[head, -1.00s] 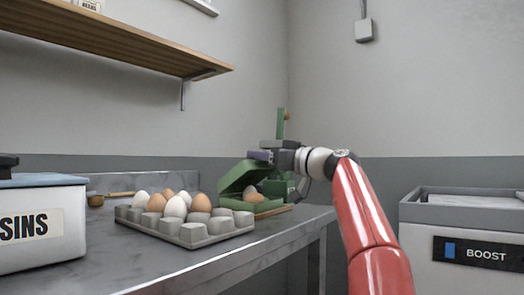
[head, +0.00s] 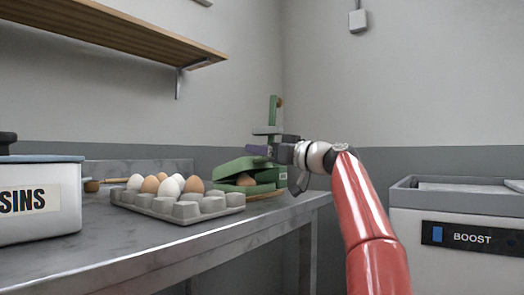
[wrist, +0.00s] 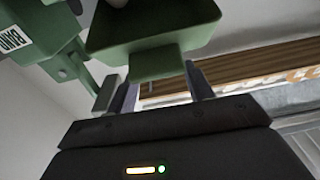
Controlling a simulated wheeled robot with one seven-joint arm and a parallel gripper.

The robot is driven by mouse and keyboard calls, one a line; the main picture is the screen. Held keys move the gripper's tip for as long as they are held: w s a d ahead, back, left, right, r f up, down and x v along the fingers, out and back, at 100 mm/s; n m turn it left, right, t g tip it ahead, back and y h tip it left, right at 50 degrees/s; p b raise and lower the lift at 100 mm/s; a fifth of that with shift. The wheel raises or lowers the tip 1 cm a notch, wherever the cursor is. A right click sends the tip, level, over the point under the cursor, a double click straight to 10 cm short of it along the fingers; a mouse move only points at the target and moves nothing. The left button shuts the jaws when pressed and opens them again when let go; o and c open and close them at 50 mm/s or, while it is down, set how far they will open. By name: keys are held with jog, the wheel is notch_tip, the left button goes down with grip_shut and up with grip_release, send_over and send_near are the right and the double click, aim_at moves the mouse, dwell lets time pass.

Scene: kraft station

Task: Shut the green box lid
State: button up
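The green box (head: 262,188) sits near the right end of the metal counter, with a brown egg (head: 246,179) showing inside. Its lid (head: 238,167) is tilted low over it, with a gap at the front. My gripper (head: 258,146) is above and behind the lid in the head view. In the wrist view, my gripper (wrist: 155,92) has its two fingers spread apart. A green part with a tab (wrist: 155,62), probably of the box, shows just beyond and between the fingertips. Whether they touch it, I cannot tell.
A grey egg carton (head: 185,210) with several eggs stands left of the box. A white bin (head: 40,215) is at far left. A green upright stand (head: 273,108) rises behind my gripper. A wooden shelf (head: 110,35) hangs above. A white appliance (head: 460,245) stands right.

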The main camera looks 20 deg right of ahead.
jog(key=shift+o, duration=1.4)
jog(key=b+v, duration=0.1)
jog(key=v, duration=0.6)
jog(key=shift+s+d+b, duration=0.2)
jog(key=shift+s+b, duration=0.1)
jog(key=shift+b, duration=0.1)
jog(key=shift+f, duration=0.1)
jog(key=shift+c, duration=0.2)
